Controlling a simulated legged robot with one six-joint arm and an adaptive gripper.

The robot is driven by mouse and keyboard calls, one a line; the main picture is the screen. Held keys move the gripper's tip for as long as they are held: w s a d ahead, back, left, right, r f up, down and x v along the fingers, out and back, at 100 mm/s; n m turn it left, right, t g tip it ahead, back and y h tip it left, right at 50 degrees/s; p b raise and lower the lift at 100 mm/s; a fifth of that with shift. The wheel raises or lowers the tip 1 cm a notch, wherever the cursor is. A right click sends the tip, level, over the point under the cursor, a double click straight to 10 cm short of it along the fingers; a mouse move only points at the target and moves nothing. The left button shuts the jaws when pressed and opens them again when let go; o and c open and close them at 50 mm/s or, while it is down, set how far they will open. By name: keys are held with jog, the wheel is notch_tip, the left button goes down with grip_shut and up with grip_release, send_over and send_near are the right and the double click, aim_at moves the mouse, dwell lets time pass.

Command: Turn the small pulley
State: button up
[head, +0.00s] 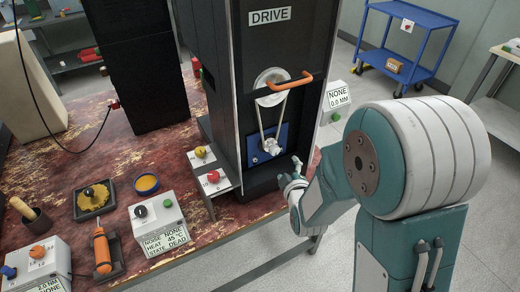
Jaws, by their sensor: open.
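The black DRIVE cabinet (262,55) stands on the worn red table. A large pale pulley (271,88) is on its front, with an orange handle (291,86) across it. A belt (264,122) runs down to the small pulley (271,146), a small metal wheel on a blue plate (256,155). My gripper (294,165) is open, just to the right of and slightly below the small pulley. It appears apart from the pulley, though the depth gap is hard to judge. My arm hides the area to the right.
Switch boxes with a yellow knob (200,152) and a red knob (213,177) sit left of the cabinet. A grey meter box (162,225) and an orange-handled tool (102,249) lie further left. A blue cart (408,40) stands behind on open floor.

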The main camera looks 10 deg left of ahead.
aim_at(275, 153)
jog(key=shift+n+y, duration=0.3)
jog(key=shift+n, duration=0.2)
jog(key=x, duration=0.3)
jog(key=a+x, duration=0.1)
jog(key=x, duration=0.7)
jog(key=shift+s+a+f, duration=0.25)
jog(key=shift+w+d, duration=0.1)
jog(key=shift+w, duration=0.1)
jog(key=shift+c, duration=0.2)
grip_shut()
